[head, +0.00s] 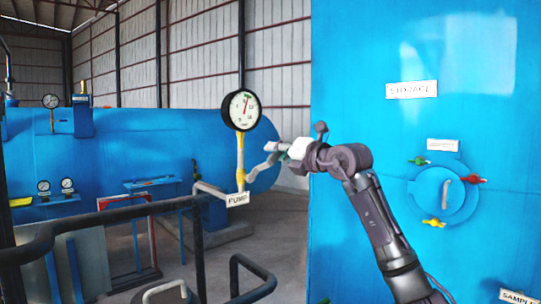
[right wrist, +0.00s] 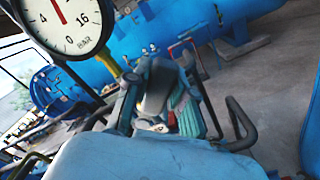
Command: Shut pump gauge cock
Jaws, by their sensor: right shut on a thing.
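The pump gauge (head: 241,109) has a white dial, a black rim and a red needle. It stands on a yellow stem (head: 240,154) above a white PUMP label (head: 238,199). My right gripper (head: 262,166) comes in from the right, with its fingertips just right of the stem. It is shut on the pump gauge cock, which the fingers mostly hide. In the right wrist view the gauge (right wrist: 65,27) fills the upper left, and my right gripper (right wrist: 168,90) is at the middle, right of the yellow stem (right wrist: 112,66). My left gripper is not in view.
A big blue STORAGE tank (head: 350,240) fills the right side, close to my right arm. A black rail (head: 110,215) runs across the lower left. A long blue vessel (head: 130,150) lies behind. Grey floor (head: 270,225) shows open between the vessel and the tank.

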